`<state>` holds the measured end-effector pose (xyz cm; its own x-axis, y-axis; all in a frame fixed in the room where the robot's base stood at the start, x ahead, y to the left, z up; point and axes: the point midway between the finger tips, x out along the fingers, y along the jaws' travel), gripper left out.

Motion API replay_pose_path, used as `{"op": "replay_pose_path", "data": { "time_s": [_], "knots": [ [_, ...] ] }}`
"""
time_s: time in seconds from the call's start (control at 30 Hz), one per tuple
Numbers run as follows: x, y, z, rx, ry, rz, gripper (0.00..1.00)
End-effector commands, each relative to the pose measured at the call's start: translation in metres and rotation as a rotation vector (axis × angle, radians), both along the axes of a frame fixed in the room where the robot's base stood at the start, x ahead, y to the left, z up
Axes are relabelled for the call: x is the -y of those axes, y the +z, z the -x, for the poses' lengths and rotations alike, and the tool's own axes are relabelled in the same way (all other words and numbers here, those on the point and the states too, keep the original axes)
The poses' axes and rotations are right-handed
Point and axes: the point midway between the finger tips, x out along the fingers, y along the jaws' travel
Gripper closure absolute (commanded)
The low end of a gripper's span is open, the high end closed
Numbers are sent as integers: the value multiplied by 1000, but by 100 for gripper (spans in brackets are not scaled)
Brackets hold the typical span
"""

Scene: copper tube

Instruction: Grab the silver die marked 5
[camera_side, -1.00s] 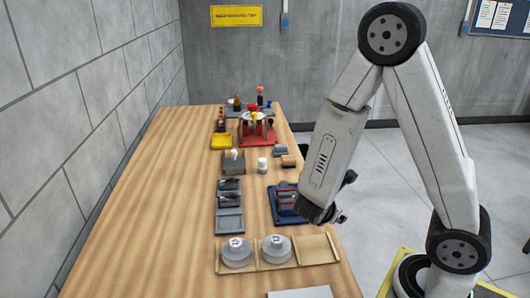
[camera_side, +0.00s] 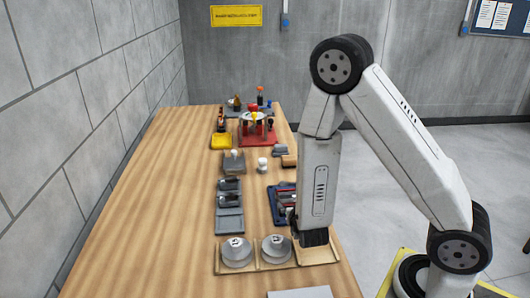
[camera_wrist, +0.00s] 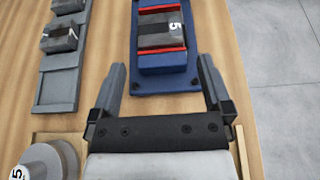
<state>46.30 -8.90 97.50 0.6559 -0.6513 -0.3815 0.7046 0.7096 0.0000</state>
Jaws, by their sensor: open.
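Two round, stepped silver dies sit upright in a wooden tray (camera_side: 318,252) at the table's near end. The left die (camera_side: 236,252) has a mark on top too small to read. The right die (camera_side: 276,249) is beside my gripper (camera_side: 313,240), which hangs low by the tray's right compartment. In the wrist view, a silver die (camera_wrist: 45,160) is partly cut off at the lower left, with a 5 on its top. My gripper (camera_wrist: 163,80) is open there, with nothing between its fingers. The die is outside them, to the left.
A blue fixture (camera_wrist: 165,65) with red jaws around a dark grey block, also marked 5, lies ahead of my fingers. Grey trays (camera_side: 229,220) with dark blocks stand left of it. A red stand (camera_side: 257,133) is farther back. The table's left side is clear.

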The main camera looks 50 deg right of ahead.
Motion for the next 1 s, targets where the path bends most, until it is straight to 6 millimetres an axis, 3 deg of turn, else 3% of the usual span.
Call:
{"op": "replay_pose_path", "data": {
  "time_s": [0.77, 1.0],
  "knots": [
    [22, -13, -21, -1, -6, -2, 0],
    [39, -24, -39, -1, -6, 0, 0]
  ]
}}
